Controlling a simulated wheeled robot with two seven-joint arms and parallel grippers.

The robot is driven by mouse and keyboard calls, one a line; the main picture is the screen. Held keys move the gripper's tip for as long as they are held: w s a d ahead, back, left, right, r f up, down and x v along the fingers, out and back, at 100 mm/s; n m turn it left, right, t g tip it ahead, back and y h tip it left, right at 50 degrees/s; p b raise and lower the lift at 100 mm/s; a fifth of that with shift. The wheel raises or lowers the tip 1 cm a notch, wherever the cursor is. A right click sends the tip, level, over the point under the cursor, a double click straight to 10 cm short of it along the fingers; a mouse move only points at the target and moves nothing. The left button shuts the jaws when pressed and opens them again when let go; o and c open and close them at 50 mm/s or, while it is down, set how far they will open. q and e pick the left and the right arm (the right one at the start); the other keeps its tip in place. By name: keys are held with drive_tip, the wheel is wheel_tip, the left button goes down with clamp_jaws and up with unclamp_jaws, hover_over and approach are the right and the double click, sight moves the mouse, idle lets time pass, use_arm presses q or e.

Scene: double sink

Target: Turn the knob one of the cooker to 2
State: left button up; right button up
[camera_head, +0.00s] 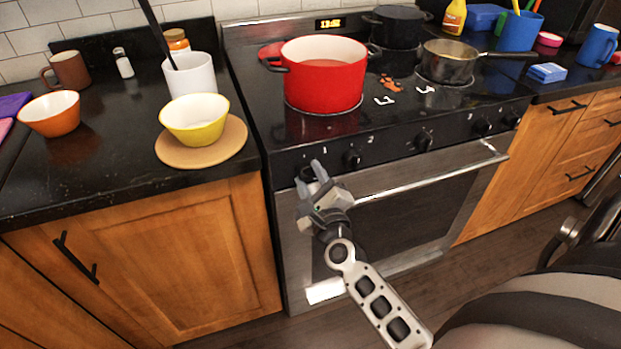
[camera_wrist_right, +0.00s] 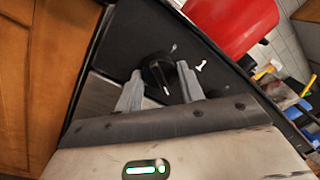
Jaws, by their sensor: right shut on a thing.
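The cooker (camera_head: 400,185) has a row of black knobs along its front panel. My right gripper (camera_head: 310,178) is at the leftmost knob, below the small white "1" mark. In the right wrist view this black knob (camera_wrist_right: 158,72) with a white pointer line sits between the two grey fingers of the right gripper (camera_wrist_right: 160,88), which is shut on it. In the head view the fingers mostly hide this knob. I cannot tell which setting its pointer marks. The second knob (camera_head: 352,159) is free, just right of the gripper. My left gripper is not in view.
A red pot (camera_head: 322,85) stands on the front left of the cooktop, above the knob. A steel pan (camera_head: 448,68) and a dark pot (camera_head: 397,25) stand farther right and back. The oven handle (camera_head: 430,172) runs below the knobs. A yellow bowl (camera_head: 194,125) sits on the left counter.

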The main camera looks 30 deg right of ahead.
drive_tip(key=o, duration=1)
drive_tip(key=shift+c, duration=0.2)
drive_tip(key=r+b+v, duration=0.1)
drive_tip(key=b+v, duration=0.2)
drive_tip(key=v, duration=1.3)
drive_tip(key=shift+f, duration=0.5)
drive_tip(key=shift+a, duration=0.1)
drive_tip(key=a+f+n+g+y, duration=0.1)
drive_tip(key=a+f+n+y, duration=0.1)
drive_tip(key=a+n+y, duration=0.9)
wheel_tip(320, 180, down, 9)
drive_tip(key=s+n+g+h, duration=0.2)
drive_tip(key=n+g, duration=0.4)
drive_tip(key=n, duration=1.4)
drive_tip(key=shift+s+a+r+n+h, duration=0.25)
drive_tip(key=shift+s+a+n+h, duration=0.05)
drive_tip(key=shift+s+h, duration=0.15)
